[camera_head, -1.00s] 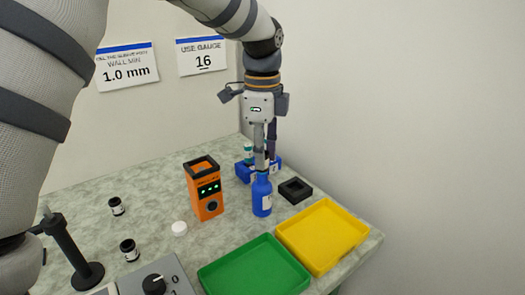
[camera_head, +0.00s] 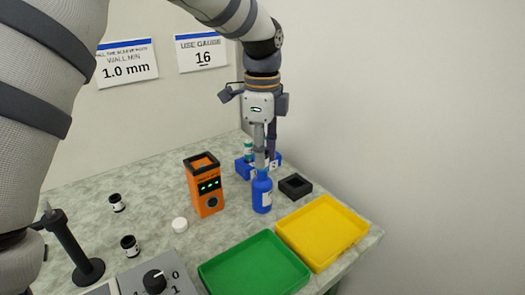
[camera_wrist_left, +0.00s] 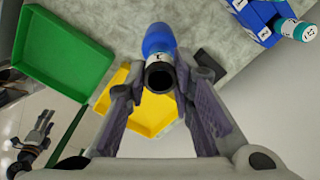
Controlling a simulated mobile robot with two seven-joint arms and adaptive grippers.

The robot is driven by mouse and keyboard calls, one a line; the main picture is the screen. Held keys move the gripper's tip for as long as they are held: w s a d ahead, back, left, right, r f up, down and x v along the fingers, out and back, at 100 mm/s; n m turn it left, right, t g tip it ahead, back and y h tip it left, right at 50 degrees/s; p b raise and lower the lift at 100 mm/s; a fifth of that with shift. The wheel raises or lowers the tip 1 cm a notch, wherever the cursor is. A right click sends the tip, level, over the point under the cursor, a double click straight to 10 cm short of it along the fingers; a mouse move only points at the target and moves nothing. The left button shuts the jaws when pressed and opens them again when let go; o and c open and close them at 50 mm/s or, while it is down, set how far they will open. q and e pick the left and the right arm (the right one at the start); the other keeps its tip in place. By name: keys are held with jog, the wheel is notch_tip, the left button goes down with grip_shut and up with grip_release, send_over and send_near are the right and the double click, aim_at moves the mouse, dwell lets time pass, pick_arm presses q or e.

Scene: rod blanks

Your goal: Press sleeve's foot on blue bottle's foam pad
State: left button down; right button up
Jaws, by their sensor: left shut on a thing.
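The blue bottle (camera_head: 262,196) stands upright on the table, right of the orange device. My left gripper (camera_head: 265,158) points down just above it. In the left wrist view the left gripper (camera_wrist_left: 158,92) is shut on the sleeve (camera_wrist_left: 160,76), a dark tube with a pale marked band, seen from its open end. The blue bottle (camera_wrist_left: 158,38) shows right behind the sleeve, roughly in line with it. The foam pad and the sleeve's foot are hidden, so I cannot tell whether they touch. A dark jointed part (camera_wrist_left: 38,135) at the lower left may be my right gripper.
A black square holder (camera_head: 295,186) is right of the bottle, the orange device (camera_head: 205,186) left. Green (camera_head: 255,268) and yellow (camera_head: 323,232) trays lie in front. A white cap (camera_head: 180,225) is nearby.

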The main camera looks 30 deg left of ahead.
pick_arm(q)
jog(key=shift+f, duration=0.1)
dwell(0.3)
notch_tip(320, 180, up, 7)
dwell(0.6)
dwell(0.6)
